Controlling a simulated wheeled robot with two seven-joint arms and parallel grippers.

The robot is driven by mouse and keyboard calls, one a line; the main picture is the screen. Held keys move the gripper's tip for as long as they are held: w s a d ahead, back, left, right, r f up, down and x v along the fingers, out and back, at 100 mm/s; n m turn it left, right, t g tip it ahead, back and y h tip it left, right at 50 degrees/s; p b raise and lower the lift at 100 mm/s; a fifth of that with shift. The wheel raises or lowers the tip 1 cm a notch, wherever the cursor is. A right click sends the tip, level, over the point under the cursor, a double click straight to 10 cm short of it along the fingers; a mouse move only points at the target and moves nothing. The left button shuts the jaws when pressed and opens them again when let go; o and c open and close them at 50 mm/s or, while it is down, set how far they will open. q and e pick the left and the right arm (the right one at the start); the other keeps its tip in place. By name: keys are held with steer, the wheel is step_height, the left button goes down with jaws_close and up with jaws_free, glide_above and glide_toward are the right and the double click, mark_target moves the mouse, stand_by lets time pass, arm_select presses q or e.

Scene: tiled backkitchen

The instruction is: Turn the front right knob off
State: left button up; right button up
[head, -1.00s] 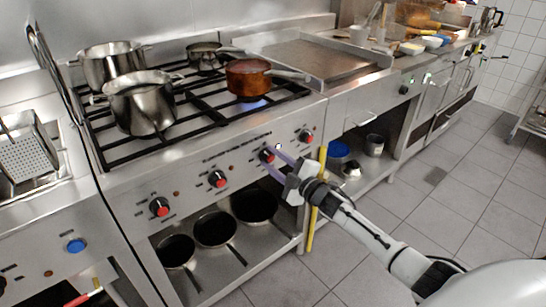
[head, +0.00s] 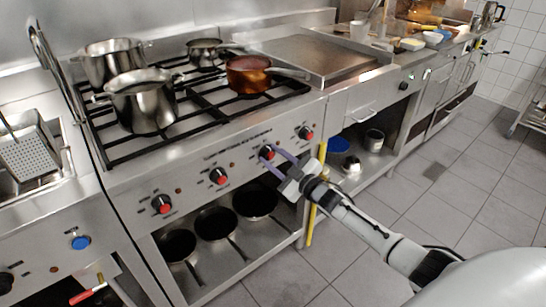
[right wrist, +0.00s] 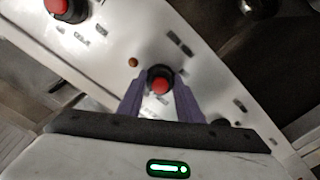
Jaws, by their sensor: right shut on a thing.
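The stove (head: 200,150) has a row of black knobs with red faces on its front panel. My right gripper (head: 271,155) reaches in from the right and is shut on the third knob from the left (head: 267,152). In the right wrist view its purple fingers stand on both sides of this red-faced knob (right wrist: 160,79). Another knob (head: 305,132) is farther right, and two more (head: 219,175) (head: 162,204) are to the left. A copper pan (head: 248,73) sits on the front right burner; no flame shows under it. My left gripper is not in view.
Steel pots (head: 142,100) stand on the left burners and a small pan (head: 205,52) at the back. Pans (head: 215,227) lie on the shelf below. A yellow bar (head: 316,205) stands beside my right gripper. The tiled floor (head: 440,190) at right is clear.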

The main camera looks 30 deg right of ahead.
steer(key=o, duration=1)
steer(key=shift+o, duration=0.2)
steer(key=shift+s, duration=0.15)
steer(key=s+p, duration=0.1)
steer(key=s, duration=0.9)
steer(key=shift+d, duration=0.45)
steer(key=shift+f, duration=0.1)
